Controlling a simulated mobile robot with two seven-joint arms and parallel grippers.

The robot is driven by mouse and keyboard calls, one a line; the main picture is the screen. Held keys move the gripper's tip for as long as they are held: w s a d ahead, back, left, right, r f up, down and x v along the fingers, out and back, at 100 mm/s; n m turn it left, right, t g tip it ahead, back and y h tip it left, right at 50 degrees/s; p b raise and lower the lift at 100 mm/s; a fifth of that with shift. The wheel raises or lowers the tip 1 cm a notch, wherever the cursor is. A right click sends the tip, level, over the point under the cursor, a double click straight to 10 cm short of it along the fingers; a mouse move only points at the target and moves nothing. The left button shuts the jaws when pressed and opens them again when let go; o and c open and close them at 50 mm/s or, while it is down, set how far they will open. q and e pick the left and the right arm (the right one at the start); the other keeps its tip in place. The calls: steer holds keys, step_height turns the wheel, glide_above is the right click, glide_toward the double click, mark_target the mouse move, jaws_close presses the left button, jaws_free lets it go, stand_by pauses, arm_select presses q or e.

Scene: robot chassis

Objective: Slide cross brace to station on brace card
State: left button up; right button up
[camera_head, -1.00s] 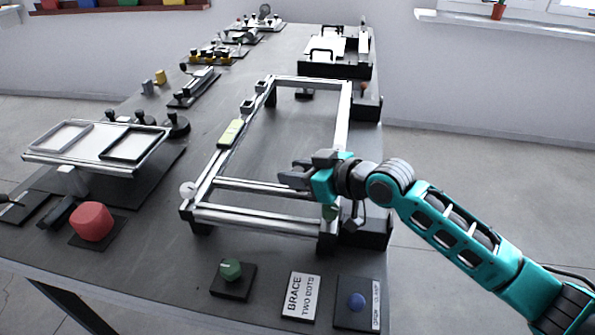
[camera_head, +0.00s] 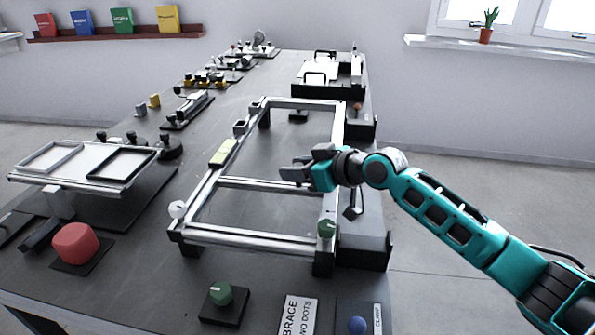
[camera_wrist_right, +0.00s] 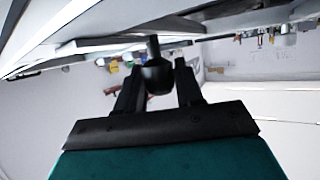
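The cross brace (camera_head: 262,187) is a silver bar lying across the two long rails of the rectangular frame (camera_head: 250,238), well behind the frame's front bar and roughly parallel to it. My right gripper (camera_head: 292,172) is over the brace towards its right end. In the right wrist view my right gripper's fingers (camera_wrist_right: 158,85) flank a black knob (camera_wrist_right: 156,76) closely on both sides and appear shut on it. Station marks on the rails are too small to read. My left gripper is not in view.
The frame's inside is mostly clear.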

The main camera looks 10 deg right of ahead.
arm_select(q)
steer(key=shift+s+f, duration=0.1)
arm_select(e)
steer(key=o, duration=0.4)
steer(key=shift+c, duration=0.2)
arm_select(q)
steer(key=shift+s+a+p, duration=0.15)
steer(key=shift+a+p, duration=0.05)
steer(key=shift+p, duration=0.2)
arm_select(e)
steer(key=v, duration=1.3)
steer(key=shift+a+r, duration=0.1)
